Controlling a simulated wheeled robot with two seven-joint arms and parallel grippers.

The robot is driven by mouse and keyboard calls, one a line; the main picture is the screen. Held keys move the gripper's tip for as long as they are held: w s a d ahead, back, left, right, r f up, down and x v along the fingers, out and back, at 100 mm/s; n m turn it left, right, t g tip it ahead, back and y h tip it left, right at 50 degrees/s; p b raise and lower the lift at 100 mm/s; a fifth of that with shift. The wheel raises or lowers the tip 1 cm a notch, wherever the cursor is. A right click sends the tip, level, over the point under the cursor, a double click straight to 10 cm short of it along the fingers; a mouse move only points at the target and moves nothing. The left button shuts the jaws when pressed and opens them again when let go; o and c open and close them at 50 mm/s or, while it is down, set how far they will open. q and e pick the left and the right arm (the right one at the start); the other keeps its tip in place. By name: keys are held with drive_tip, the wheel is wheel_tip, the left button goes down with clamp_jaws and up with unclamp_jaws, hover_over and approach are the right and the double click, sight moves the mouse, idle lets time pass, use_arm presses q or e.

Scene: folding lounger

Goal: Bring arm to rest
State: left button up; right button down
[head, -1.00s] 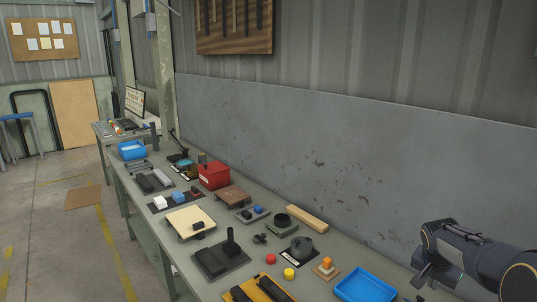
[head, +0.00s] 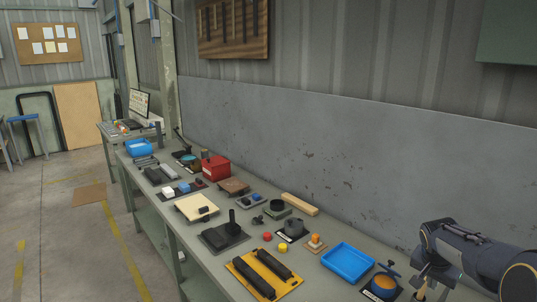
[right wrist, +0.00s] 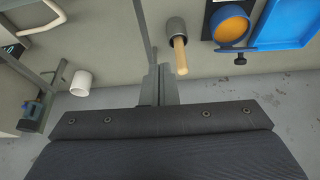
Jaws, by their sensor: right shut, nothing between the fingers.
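My right gripper (head: 425,282) is at the lower right of the head view, over the near end of the workbench (head: 208,280). It is shut and holds nothing. In the right wrist view its narrow grey fingers (right wrist: 158,85) are together, close beside a dark cup with a wooden rod (right wrist: 180,55) in the picture. I cannot tell whether they touch it. My left gripper is not in view.
A blue tray (head: 348,262) and a round orange-topped device (head: 383,284) lie left of the gripper. A yellow board (head: 264,275) and several small parts cover the bench. A grey wall panel (head: 310,150) stands behind.

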drive_tip(key=s+a+r+n+t+y+b, duration=0.1)
drive_tip(key=s+a+r+n+y, duration=0.15)
drive_tip(key=s+a, duration=0.65)
drive_tip(key=s+a+r+n+t+y, duration=0.1)
drive_tip(key=s+a+r+n+y, duration=0.25)
drive_tip(key=s, duration=0.85)
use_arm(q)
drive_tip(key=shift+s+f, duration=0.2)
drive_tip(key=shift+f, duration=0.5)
use_arm(e)
drive_tip(key=s+a+f+n+y, duration=0.1)
drive_tip(key=s+a+f+n, duration=0.1)
drive_tip(key=s+a, duration=0.8)
drive_tip(key=shift+s+f+n+t, duration=0.3)
drive_tip(key=shift+s+f+t, duration=0.1)
drive_tip(key=shift+s, duration=0.15)
